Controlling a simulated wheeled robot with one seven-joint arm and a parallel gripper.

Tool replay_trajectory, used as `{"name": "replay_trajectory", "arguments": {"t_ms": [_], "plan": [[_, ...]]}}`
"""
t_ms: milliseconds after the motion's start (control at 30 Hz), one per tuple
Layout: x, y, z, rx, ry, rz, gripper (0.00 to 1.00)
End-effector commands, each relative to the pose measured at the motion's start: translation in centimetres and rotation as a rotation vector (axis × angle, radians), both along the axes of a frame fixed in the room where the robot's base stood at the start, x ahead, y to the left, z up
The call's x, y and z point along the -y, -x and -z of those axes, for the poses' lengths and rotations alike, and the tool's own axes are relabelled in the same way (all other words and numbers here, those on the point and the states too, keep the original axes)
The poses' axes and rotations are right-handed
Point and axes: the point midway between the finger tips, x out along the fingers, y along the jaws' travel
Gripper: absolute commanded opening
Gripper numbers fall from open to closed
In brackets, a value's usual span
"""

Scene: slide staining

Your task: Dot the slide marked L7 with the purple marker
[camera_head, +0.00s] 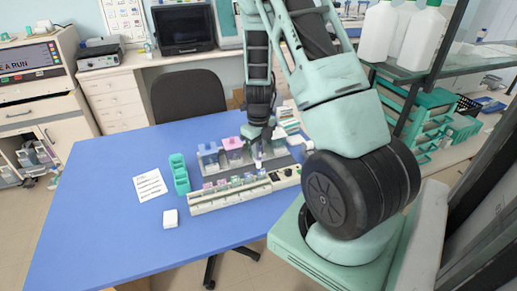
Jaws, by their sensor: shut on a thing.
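My gripper (260,146) points down over the back right of the blue table, above the staining station. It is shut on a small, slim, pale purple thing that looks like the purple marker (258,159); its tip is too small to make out. Below and to the left, a long pale rack (228,199) holds a row of small pieces with pink, green and purple tints, which may be slides. No mark L7 can be read at this size, so I cannot tell which slide bears it.
Staining jars, one grey-blue (208,156) and one pink (233,148), stand behind the rack. A green holder (180,174), a paper sheet (150,187) and a white block (170,218) lie to the left. The blue table's (100,240) front left is clear.

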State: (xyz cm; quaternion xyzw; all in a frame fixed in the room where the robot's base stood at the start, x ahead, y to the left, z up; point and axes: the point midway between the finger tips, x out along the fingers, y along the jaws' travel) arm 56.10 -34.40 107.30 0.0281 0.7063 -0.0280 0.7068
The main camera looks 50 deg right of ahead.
Motion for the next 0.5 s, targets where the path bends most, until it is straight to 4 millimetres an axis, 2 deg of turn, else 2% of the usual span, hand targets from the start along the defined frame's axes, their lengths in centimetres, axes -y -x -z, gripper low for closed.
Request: {"name": "replay_trajectory", "arguments": {"t_ms": [500], "plan": [[0.01, 0.0, 0.57, 0.0, 0.0, 0.0, 0.0]]}}
